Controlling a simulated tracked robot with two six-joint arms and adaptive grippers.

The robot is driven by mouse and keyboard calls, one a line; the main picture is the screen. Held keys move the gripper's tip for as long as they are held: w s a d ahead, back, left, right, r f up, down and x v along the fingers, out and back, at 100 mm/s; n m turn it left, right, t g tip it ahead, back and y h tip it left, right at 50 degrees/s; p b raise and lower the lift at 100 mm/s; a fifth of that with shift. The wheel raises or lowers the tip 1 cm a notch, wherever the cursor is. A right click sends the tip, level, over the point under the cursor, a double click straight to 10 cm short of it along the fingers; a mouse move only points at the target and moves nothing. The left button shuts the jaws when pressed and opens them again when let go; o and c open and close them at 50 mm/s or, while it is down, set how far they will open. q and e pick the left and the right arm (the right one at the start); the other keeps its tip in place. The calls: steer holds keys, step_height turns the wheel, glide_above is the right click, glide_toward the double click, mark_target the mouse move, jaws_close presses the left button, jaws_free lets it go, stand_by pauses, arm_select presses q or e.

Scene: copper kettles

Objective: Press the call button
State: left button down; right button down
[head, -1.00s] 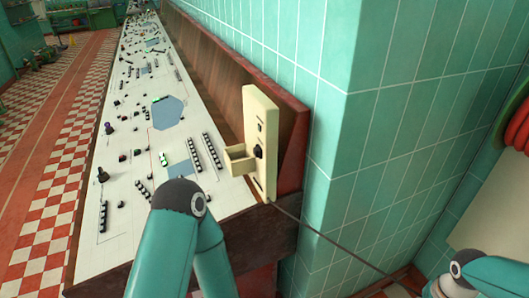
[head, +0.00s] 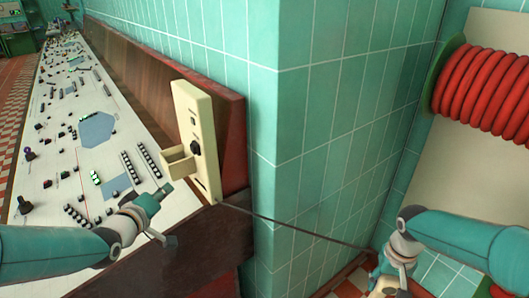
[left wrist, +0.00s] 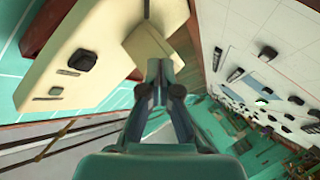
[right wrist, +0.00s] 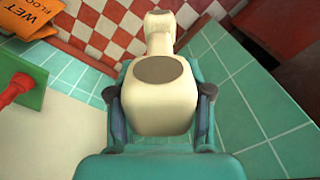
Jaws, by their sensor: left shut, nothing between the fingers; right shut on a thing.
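A cream upright panel (head: 209,170) stands at the near end of the long desk, with a dark round knob or button (head: 194,149) on its face. The dark button also shows in the left wrist view (left wrist: 82,60). A cream open box (head: 177,163) juts from the panel's left side. My left gripper (head: 166,188) is shut and empty, its tips close by this box (left wrist: 160,42); I cannot tell if they touch. My right gripper (right wrist: 160,100) is shut around a cream handset-like thing (right wrist: 165,105), low at the bottom right in the head view (head: 388,286).
A dark cord (head: 300,229) runs from the panel's foot toward my right gripper. The white desk top (head: 60,195) carries several small knobs and switches. A teal tiled pillar (head: 318,140) stands right of the panel. A red hose reel (head: 480,92) hangs at the right.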

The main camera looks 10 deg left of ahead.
mark_target(194, 149)
steer(key=shift+w+f+b, duration=0.2)
steer(key=shift+w+b, duration=0.05)
steer(key=shift+b, duration=0.15)
arm_select(q)
steer(key=s+a+r+t, duration=0.1)
steer(key=a+r+t, duration=0.1)
steer(key=r, duration=0.5)
steer(key=shift+s+a+r+n+y, duration=0.25)
steer(key=shift+a+r+n+y, duration=0.15)
steer(key=shift+a, duration=0.25)
steer(key=shift+w+d, duration=0.1)
